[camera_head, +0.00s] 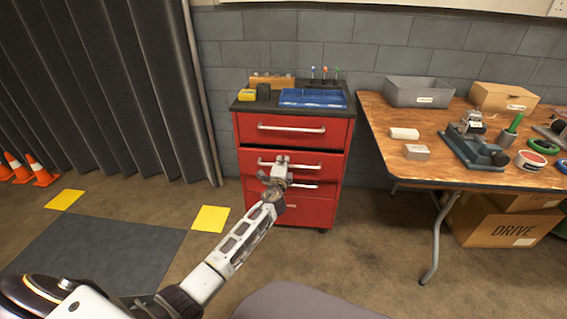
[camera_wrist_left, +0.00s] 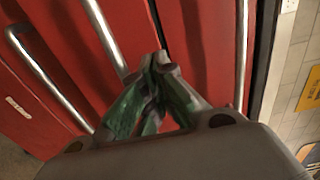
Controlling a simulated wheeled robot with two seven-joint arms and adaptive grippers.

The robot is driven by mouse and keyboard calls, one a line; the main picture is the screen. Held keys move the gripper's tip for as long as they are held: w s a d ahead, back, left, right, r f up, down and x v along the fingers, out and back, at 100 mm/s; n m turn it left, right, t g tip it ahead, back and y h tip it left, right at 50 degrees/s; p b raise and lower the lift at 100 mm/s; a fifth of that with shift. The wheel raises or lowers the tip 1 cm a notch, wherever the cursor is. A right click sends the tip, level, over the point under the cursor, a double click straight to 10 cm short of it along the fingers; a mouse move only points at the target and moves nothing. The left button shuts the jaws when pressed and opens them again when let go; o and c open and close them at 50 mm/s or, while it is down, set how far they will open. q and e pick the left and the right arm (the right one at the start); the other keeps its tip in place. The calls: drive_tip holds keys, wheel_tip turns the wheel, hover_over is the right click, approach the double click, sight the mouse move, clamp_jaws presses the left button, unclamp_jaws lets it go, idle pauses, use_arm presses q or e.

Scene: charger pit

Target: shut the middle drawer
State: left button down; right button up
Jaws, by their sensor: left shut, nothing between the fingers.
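The red drawer cabinet (camera_head: 250,131) stands against the wall with its handled drawer fronts facing me. The middle drawer (camera_head: 325,164) has a silver bar handle and a dark gap along its top edge; how far it stands out is hard to tell. My left gripper (camera_head: 283,160) is in front of this drawer, near the handle, and hides part of it. In the left wrist view the shut, empty fingers (camera_wrist_left: 158,62) point at the red front, beside the middle handle (camera_wrist_left: 105,35). Contact cannot be told. My right gripper is not in view.
On the cabinet top are a blue tray (camera_head: 312,97) and small tools. To the right is a wooden table (camera_head: 385,130) with a grey bin (camera_head: 418,91) and a metal leg close to the cabinet.

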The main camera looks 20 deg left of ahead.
use_arm(q)
drive_tip(key=p+v, duration=0.2)
drive_tip(key=v, duration=0.9)
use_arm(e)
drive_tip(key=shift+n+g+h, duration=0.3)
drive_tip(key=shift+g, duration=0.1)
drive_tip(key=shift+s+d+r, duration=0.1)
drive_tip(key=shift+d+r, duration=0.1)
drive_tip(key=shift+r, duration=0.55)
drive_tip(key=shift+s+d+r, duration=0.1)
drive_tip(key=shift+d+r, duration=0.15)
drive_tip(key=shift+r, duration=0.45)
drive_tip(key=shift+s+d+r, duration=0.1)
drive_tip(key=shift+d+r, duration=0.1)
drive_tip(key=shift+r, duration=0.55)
use_arm(q)
drive_tip(key=shift+w+r, duration=0.1)
